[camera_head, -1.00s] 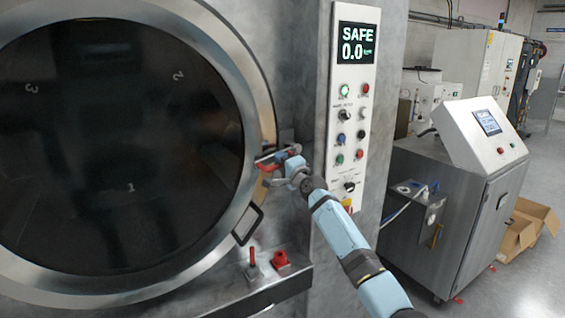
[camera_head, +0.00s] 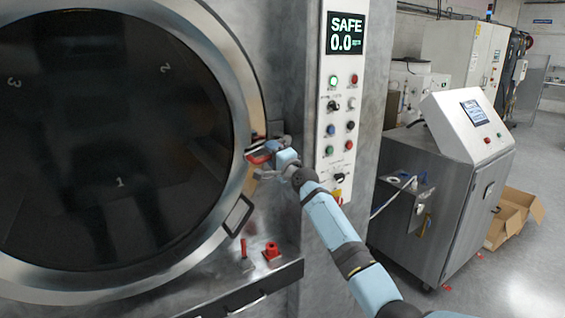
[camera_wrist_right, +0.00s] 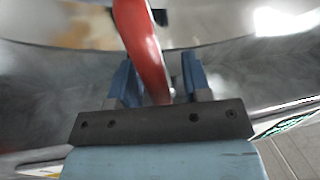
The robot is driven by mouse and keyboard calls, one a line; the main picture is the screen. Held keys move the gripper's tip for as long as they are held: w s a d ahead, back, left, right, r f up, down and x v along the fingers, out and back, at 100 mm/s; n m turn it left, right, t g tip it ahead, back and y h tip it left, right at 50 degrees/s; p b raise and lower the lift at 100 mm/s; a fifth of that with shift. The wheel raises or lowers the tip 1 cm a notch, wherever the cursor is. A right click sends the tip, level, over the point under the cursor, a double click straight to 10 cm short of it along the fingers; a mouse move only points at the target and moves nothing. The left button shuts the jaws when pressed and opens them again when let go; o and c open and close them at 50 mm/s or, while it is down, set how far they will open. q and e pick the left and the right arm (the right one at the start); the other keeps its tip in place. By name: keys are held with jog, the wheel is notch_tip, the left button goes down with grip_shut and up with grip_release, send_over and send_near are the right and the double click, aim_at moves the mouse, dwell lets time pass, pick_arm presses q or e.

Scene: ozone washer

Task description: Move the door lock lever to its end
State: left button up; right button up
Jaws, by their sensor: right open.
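The red door lock lever (camera_head: 258,158) sits at the right rim of the large round door (camera_head: 110,140). It also shows in the right wrist view (camera_wrist_right: 143,45) as a long red bar running down between my fingers. My right gripper (camera_head: 268,162) is at the lever, with its jaws open. In the right wrist view its two blue fingers (camera_wrist_right: 159,80) stand on either side of the bar, with a gap visible on the right. The lever's lower end is close to the gripper's dark palm; contact is unclear. My left gripper is not in view.
A door handle (camera_head: 238,216) is below the lever. A red post (camera_head: 243,250) and red knob (camera_head: 271,251) stand on a ledge. A steel cabinet (camera_head: 450,190) is farther right.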

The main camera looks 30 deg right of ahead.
jog(key=b+v, duration=0.1)
jog(key=v, duration=1.2)
jog(key=shift+b, duration=0.35)
